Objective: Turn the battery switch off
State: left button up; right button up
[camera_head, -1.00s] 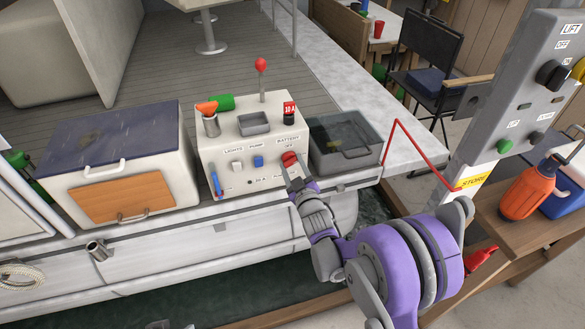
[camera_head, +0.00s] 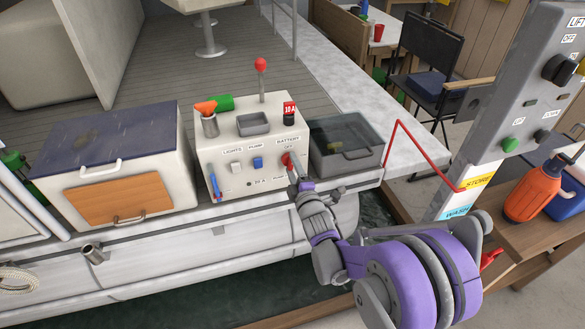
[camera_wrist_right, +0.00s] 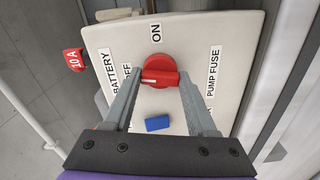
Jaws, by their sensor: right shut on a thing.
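The battery switch is a round red knob (camera_head: 286,158) with a raised grip bar, on the right of the white switch box's (camera_head: 207,165) front. In the right wrist view the red knob (camera_wrist_right: 157,62) sits between the labels "OFF" and "ON". The white mark on its bar is on the left end, toward "OFF". My right gripper (camera_head: 291,169) is at the knob. In the right wrist view, my right gripper's (camera_wrist_right: 160,82) fingers are shut on the bar from both sides. The fingers partly hide the knob in the head view. My left gripper is not in view.
A white rocker (camera_head: 236,167) and a blue rocker (camera_head: 258,162) sit left of the knob. A red 10 A fuse (camera_head: 289,109) and a red-topped lever (camera_head: 261,66) stand on top. A grey bin (camera_head: 345,150) is close on the right, a white cooler (camera_head: 165,160) on the left.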

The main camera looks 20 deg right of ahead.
jog(key=shift+n, duration=1.1)
jog(key=o, duration=1.4)
jog(key=shift+c, duration=0.2)
jog(key=s, duration=1.1)
jog(key=shift+d+b, duration=0.2)
jog(key=shift+b, duration=0.25)
jog(key=shift+r, duration=0.1)
